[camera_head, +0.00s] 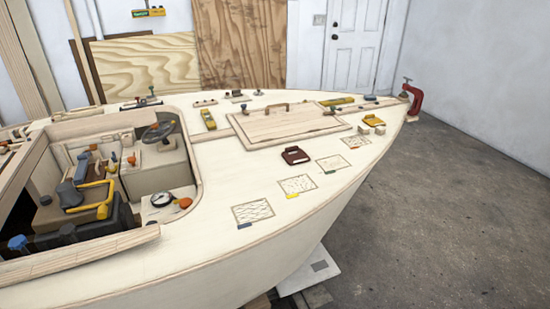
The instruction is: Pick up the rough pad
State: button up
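No single thing can be told for sure as the rough pad. A dark maroon block-like pad (295,155) lies on the pale deck of the plywood hull (225,180), just below the raised hatch panel. Flat rectangular patches with line markings lie along the deck's near edge: one by a blue tab (253,211), one by a yellow tab (297,184), a plainer one (333,163) and one with red marks (356,142). Their surface texture is too small to judge. My gripper is not seen in this view.
The hatch panel (288,122) has a wooden handle. The open cockpit at left holds a steering wheel (158,132), a round gauge (161,198) and a yellow-handled box (95,205). A red clamp (413,100) grips the bow. Concrete floor (440,210) is clear at right.

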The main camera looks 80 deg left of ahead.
aim_at(293, 156)
jog(key=u, duration=2.8)
jog(key=k, duration=0.55)
jog(key=z, duration=0.15)
jog(key=i, duration=0.25)
jog(key=u, duration=0.05)
